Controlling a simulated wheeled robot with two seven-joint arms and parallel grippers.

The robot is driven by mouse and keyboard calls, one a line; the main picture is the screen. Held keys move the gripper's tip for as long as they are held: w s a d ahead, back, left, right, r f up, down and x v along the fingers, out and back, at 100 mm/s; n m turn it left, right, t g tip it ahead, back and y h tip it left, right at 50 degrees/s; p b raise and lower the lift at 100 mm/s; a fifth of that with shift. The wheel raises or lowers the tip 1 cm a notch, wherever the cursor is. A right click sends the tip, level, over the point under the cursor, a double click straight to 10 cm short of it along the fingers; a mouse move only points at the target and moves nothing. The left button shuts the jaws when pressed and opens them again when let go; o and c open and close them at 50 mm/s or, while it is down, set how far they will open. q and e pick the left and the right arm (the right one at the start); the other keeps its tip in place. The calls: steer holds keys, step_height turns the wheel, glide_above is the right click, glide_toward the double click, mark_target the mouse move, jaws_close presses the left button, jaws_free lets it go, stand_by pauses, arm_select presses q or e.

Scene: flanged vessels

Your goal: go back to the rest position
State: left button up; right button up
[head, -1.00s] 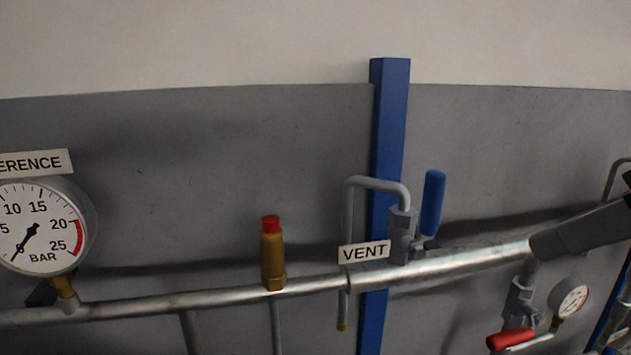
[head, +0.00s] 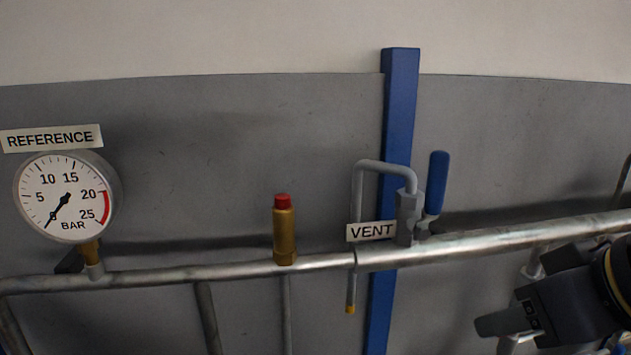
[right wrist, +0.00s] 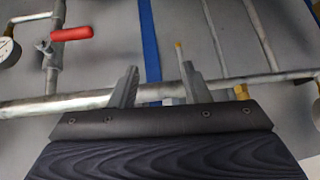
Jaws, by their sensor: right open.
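My right gripper (head: 500,328) is at the lower right of the head view, in front of and below the horizontal pipe. In the right wrist view its two fingers (right wrist: 157,82) stand apart with nothing held between them. My left gripper is not in view. The vent valve (head: 407,213) has an upright blue handle (head: 436,183) and stands to the left of and above the right gripper, apart from it.
The horizontal pipe (head: 190,271) crosses the wall and carries the reference gauge (head: 66,197) and a red-capped brass fitting (head: 284,230). A blue post (head: 401,120) stands behind. A red valve handle (right wrist: 71,34) shows in the right wrist view.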

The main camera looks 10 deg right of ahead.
step_height(320, 180, down, 29)
steer(key=s+a+m+g+y+b, duration=0.1)
steer(key=s+a+m+b, duration=0.1)
steer(key=s+m, duration=0.1)
steer(key=shift+a+f+m+g+y, duration=0.15)
steer(key=shift+a+m+g+y, duration=0.15)
steer(key=shift+g, duration=0.1)
steer(key=shift+c, duration=0.2)
stand_by(1.7)
